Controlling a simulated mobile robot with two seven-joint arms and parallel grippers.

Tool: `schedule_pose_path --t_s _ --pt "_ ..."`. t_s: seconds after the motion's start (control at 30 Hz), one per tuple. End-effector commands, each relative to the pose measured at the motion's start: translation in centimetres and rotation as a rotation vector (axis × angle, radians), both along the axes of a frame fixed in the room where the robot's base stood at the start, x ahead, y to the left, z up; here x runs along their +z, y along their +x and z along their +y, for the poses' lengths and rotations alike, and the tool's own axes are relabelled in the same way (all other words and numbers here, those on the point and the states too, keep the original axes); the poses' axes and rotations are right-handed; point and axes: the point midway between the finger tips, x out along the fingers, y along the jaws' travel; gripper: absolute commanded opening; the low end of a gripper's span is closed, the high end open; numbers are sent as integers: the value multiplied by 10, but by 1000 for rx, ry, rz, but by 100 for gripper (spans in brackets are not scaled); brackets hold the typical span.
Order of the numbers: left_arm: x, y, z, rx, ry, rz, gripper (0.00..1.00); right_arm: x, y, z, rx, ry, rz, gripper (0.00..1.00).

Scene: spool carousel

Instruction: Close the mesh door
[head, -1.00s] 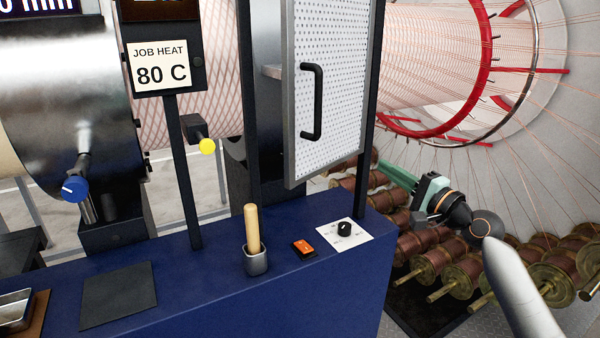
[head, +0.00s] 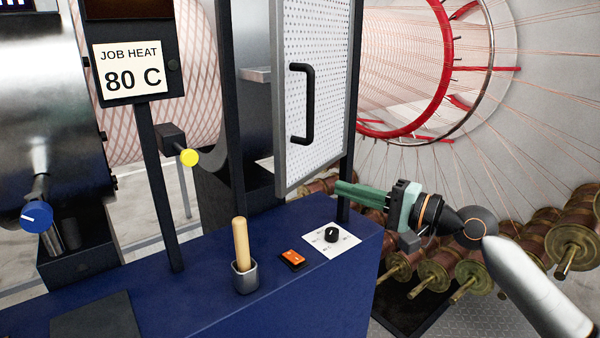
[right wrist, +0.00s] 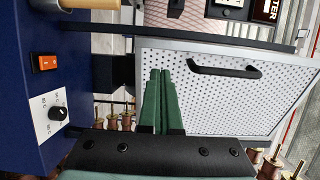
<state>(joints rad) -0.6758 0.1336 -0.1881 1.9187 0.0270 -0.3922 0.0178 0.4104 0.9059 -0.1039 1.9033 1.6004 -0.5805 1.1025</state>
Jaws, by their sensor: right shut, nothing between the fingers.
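The mesh door (head: 325,85) is a white perforated panel in a grey frame with a black bar handle (head: 308,104). It stands swung open, its handle-side edge toward me and away from the left post. The door and its handle (right wrist: 222,70) also show in the right wrist view. My right gripper (head: 338,189) has green fingers pointing left, near the door's lower right corner by the dark post. In the right wrist view its fingers (right wrist: 162,75) are together and empty, overlapping the panel's lower left part. Contact with the door cannot be told. My left gripper is out of view.
The blue bench (head: 210,305) below carries a wooden-handled tool in a cup (head: 242,255), an orange switch (head: 293,259) and a black knob (head: 332,235). Copper spools (head: 430,272) and stretched wires fill the right side. A yellow knob (head: 188,158) sticks out at left.

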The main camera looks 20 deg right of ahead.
Motion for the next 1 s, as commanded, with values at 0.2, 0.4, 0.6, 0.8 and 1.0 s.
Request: schedule_pose_path --t_s 0.2,0.4,0.6,0.8,1.0 --pt "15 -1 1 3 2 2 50 5 36 29 2 3 -3 0" --pt "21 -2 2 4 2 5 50 3 66 51 1 2 -1 0" --pt "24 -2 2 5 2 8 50 2 82 64 0 1 -1 0" --pt "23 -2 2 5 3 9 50 0 86 67 0 -1 -1 0" --pt "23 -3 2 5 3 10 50 0 86 67 -1 -1 -1 0"
